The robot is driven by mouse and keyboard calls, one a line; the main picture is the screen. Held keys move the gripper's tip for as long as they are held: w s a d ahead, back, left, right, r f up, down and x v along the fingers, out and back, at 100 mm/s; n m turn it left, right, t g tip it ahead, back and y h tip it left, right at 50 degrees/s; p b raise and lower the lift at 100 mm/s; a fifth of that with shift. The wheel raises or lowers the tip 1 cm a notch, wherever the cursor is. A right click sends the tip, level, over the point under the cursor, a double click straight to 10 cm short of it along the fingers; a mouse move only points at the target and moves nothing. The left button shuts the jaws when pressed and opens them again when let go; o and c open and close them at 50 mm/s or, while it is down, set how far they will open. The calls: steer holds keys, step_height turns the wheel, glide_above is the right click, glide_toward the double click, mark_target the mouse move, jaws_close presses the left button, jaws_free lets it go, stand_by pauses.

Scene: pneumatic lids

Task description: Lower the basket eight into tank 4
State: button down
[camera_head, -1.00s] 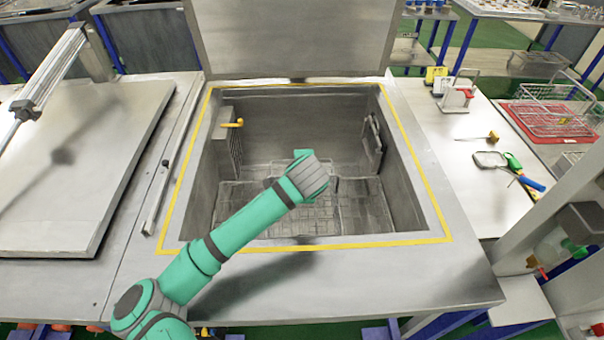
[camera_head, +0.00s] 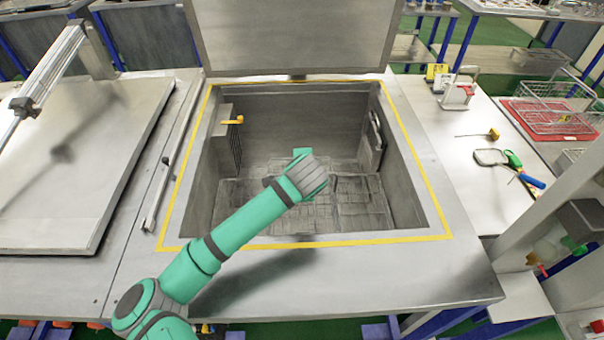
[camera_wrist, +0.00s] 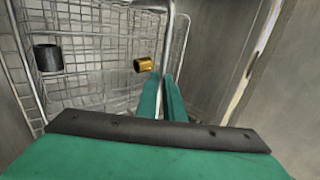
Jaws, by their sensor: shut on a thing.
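The open tank (camera_head: 300,100), edged with a yellow line, stands in the middle of the head view with its lid (camera_head: 290,35) raised behind it. My arm reaches over the front rim into it. In the wrist view my gripper (camera_wrist: 163,82) is shut on the upright handle (camera_wrist: 168,40) of a wire basket (camera_wrist: 100,45). A black cylinder (camera_wrist: 48,58) and a brass-coloured cylinder (camera_wrist: 143,64) show at the basket mesh. In the head view my wrist hides the gripper, and I cannot clearly separate the basket from the mesh on the tank floor.
A yellow-orange fitting (camera_head: 232,121) sticks out from the tank's left inner wall. A closed lid (camera_head: 70,180) lies to the left. The right bench holds a wire basket on a red tray (camera_head: 550,133), and a tool with blue and green handle (camera_head: 520,170).

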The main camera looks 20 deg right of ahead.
steer(key=c, duration=1.8)
jaws_free()
steer(key=shift+r, duration=0.15)
steer(key=shift+f, duration=0.2)
steer(key=s+r, duration=0.2)
steer(key=r, duration=0.4)
steer(key=s+a+r, duration=0.1)
steer(key=s+r, duration=0.1)
steer(key=r, duration=0.5)
steer(key=s+a+r, duration=0.1)
steer(key=s+r, duration=0.2)
steer(key=r, duration=0.4)
steer(key=shift+r, duration=0.15)
